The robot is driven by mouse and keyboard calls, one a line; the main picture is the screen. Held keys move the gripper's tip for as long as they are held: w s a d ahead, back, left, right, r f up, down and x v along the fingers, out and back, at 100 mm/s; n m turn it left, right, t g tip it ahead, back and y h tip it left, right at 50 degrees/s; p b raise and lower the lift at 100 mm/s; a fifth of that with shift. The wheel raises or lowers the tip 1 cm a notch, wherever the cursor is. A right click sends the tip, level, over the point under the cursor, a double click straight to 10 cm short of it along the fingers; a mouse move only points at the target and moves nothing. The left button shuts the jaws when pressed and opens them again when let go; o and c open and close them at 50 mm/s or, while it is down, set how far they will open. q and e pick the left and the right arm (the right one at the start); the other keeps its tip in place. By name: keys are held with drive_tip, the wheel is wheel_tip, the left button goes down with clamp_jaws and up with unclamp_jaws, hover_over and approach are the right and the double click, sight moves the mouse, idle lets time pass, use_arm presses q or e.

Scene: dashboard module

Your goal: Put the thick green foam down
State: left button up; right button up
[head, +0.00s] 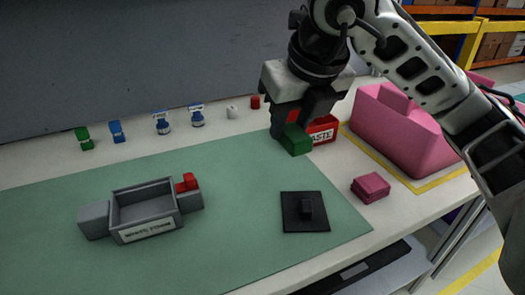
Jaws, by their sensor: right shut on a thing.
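The thick green foam (295,141) is a dark green block at the mat's back right. My right gripper (292,127) is above it, pointing down, with its jaws shut on it. The block is in front of the red waste bin (327,130) and partly covers it. I cannot tell whether the block touches the surface below. My left gripper is not in view.
A grey labelled tray (120,210) with a red piece (187,182) stands on the green mat (240,220). A black plate (290,215) lies right of it. Pink blocks (370,187) and a big pink part (400,130) are at right. Small items line the back.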

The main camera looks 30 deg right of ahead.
drive_tip(key=w+f, duration=0.3)
drive_tip(key=w, duration=0.1)
drive_tip(key=w+d+f, duration=0.1)
drive_tip(key=w+f, duration=0.1)
drive_tip(key=w, duration=0.2)
drive_tip(key=w+d+f, duration=0.1)
drive_tip(key=w+f, duration=0.2)
drive_tip(key=w, duration=0.1)
drive_tip(key=shift+w+d+f+b, duration=0.25)
drive_tip(key=shift+w+f+b, duration=0.05)
drive_tip(key=shift+f+b, duration=0.1)
drive_tip(key=shift+w+f, duration=0.3)
drive_tip(key=shift+w+d+f, duration=0.1)
drive_tip(key=shift+w+f, duration=0.1)
drive_tip(key=shift+f, duration=1.55)
drive_tip(key=shift+f, duration=0.15)
drive_tip(key=o, duration=0.9)
drive_tip(key=shift+o, duration=0.2)
